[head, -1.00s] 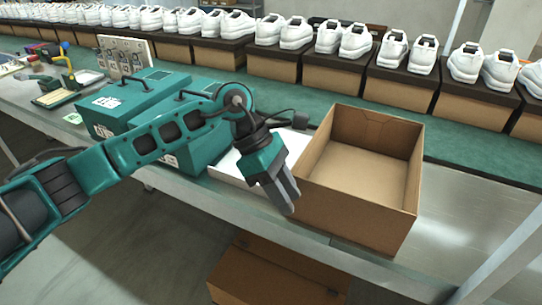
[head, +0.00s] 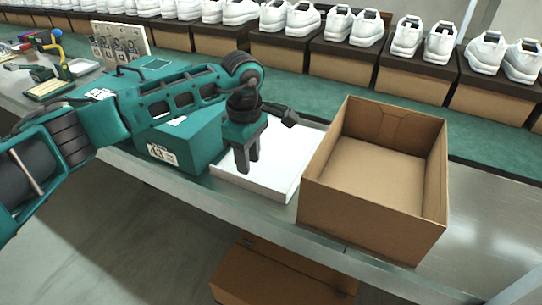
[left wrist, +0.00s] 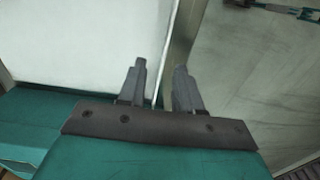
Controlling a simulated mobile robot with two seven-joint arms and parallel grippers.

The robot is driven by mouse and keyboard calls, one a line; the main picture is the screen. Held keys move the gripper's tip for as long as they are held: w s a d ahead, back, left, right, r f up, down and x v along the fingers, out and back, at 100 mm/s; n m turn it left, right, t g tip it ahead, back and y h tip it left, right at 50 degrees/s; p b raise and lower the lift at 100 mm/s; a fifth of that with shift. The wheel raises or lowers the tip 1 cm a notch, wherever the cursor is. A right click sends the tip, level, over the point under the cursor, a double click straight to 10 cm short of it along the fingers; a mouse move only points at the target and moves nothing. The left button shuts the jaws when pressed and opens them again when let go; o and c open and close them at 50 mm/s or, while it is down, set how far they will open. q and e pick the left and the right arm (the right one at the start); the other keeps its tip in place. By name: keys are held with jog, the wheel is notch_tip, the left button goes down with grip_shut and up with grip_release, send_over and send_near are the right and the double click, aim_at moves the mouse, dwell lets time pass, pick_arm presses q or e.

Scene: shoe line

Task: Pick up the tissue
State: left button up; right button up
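A flat white stack or sheet, which appears to be the tissue (head: 275,160), lies on the bench between a teal case and an open cardboard box. It also shows in the left wrist view as a broad white surface (left wrist: 75,45) at the upper left. My left gripper (head: 248,170) points down over its front left part, with no contact to be seen. My right gripper is not in view.
The open, empty cardboard box (head: 375,235) stands right of the white stack. Teal cases (head: 190,145) stand to its left. White shoes on boxes (head: 430,75) line the back. Another cardboard box (head: 270,275) is below the bench. The bench's right end (head: 480,215) is clear.

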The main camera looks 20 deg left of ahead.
aim_at(245, 178)
pick_arm(q)
jog(key=f, duration=0.5)
jog(key=shift+s+a+f, duration=0.3)
jog(key=shift+a+f, duration=0.05)
jog(key=shift+a, duration=0.05)
jog(key=shift+c, duration=0.2)
jog(key=shift+r, duration=0.1)
grip_shut()
